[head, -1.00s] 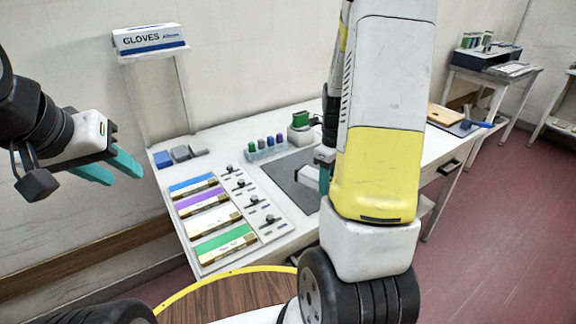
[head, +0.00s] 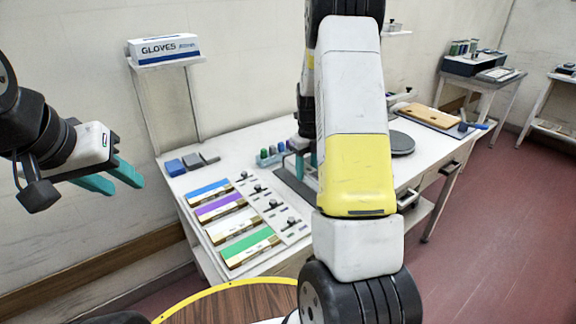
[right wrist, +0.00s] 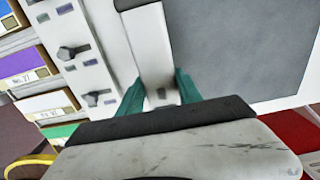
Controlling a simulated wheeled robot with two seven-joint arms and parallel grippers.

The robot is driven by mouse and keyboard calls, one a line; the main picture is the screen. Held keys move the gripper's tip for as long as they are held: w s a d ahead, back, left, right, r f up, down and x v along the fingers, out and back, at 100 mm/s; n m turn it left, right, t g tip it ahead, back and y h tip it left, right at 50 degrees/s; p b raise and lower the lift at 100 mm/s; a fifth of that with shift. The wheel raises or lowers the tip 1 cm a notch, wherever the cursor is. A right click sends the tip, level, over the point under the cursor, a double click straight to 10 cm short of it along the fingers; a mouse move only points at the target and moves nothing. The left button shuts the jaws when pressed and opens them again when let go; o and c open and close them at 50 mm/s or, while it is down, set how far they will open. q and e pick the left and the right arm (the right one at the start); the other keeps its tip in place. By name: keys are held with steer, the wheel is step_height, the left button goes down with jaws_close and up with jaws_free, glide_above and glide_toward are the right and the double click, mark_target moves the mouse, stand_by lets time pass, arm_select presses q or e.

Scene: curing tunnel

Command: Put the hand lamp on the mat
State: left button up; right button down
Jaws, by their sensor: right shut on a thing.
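My right gripper (right wrist: 160,92) is shut on a pale, bar-shaped body with a dark end, which I take to be the hand lamp (right wrist: 150,45). The held part lies between the teal fingers, at the left edge of the dark grey mat (right wrist: 240,45) in the right wrist view. I cannot tell whether it touches the mat. In the head view my right arm hides most of the mat (head: 293,187) and the lamp. My left gripper (head: 115,180) is open and empty, in the air left of the table.
Left of the mat lie a board with several knobs (head: 268,205) and coloured strips (head: 215,205). Small bottles (head: 270,154) stand behind it. A dark round plate (head: 401,143) and a tan board (head: 428,115) lie to the right. A glove box (head: 163,48) sits on a shelf.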

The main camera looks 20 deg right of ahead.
steer(key=shift+w+a, duration=0.2)
steer(key=shift+w, duration=0.35)
steer(key=shift+w+a, duration=0.15)
steer(key=shift+w, duration=0.35)
steer(key=shift+f, duration=1.8)
steer(key=shift+f, duration=0.1)
steer(key=c, duration=0.8)
jaws_free()
